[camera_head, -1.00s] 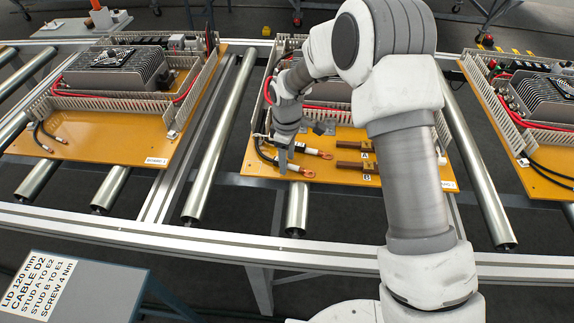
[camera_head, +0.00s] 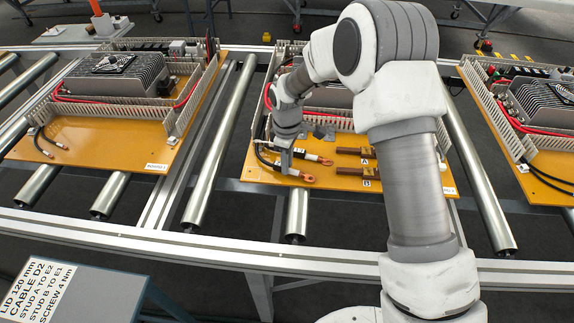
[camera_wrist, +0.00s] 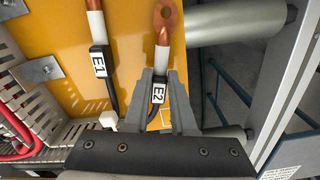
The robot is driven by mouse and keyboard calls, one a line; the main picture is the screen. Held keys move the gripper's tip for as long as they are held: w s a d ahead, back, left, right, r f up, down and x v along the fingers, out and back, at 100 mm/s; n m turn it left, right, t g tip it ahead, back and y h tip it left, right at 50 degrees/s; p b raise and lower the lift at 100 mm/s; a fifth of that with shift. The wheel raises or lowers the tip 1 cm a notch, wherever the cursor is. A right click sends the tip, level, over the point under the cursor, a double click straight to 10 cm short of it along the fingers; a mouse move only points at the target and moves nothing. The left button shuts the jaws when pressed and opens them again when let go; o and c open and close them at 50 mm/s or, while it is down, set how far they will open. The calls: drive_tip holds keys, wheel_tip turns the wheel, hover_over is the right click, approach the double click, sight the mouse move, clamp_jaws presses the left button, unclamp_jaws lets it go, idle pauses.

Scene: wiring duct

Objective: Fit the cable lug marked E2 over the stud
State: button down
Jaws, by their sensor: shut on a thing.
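The E2 lug is a copper ring end (camera_wrist: 166,15) with a white sleeve and a black cable. Its E2 tag (camera_wrist: 158,91) lies between my fingers in the wrist view. My gripper (camera_wrist: 162,74) is shut on this cable just behind the lug. In the head view the lug (camera_head: 306,178) points right, toward the brown bars, and is clear of them. Bar A (camera_head: 352,151) lies behind bar B (camera_head: 350,171). The studs are too small to make out. My gripper (camera_head: 287,168) hides part of the cable.
A second lug marked E1 (camera_wrist: 99,62) lies beside E2 on the orange board (camera_wrist: 55,35); it also shows in the head view (camera_head: 325,161). A slotted duct wall (camera_wrist: 45,105) and red cables stand at left. A sign (camera_head: 35,292) reads "STUD A TO E2".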

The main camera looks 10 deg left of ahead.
drive_tip(key=r, duration=0.4)
drive_tip(key=shift+d+r+p, duration=0.1)
drive_tip(key=shift+d+p, duration=0.2)
drive_tip(key=shift+d, duration=0.05)
drive_tip(key=s+d+r, duration=0.1)
drive_tip(key=d+r, duration=0.2)
drive_tip(key=d, duration=0.2)
drive_tip(key=s+d+r+p, duration=0.1)
drive_tip(key=d+r, duration=0.2)
drive_tip(key=d, duration=0.3)
drive_tip(key=shift+w+r, duration=0.1)
drive_tip(key=w+d+f+n+p, duration=0.1)
drive_tip(key=w+d+n+p, duration=0.2)
drive_tip(key=w, duration=1)
drive_tip(key=shift+d+f+p, duration=0.25)
drive_tip(key=shift+d+p, duration=0.1)
drive_tip(key=shift+p, duration=0.3)
drive_tip(key=shift+s, duration=0.1)
drive_tip(key=shift+f+b, duration=1.6)
drive_tip(key=shift+f, duration=1.3)
drive_tip(key=shift+f+b, duration=0.4)
drive_tip(key=shift+f, duration=0.5)
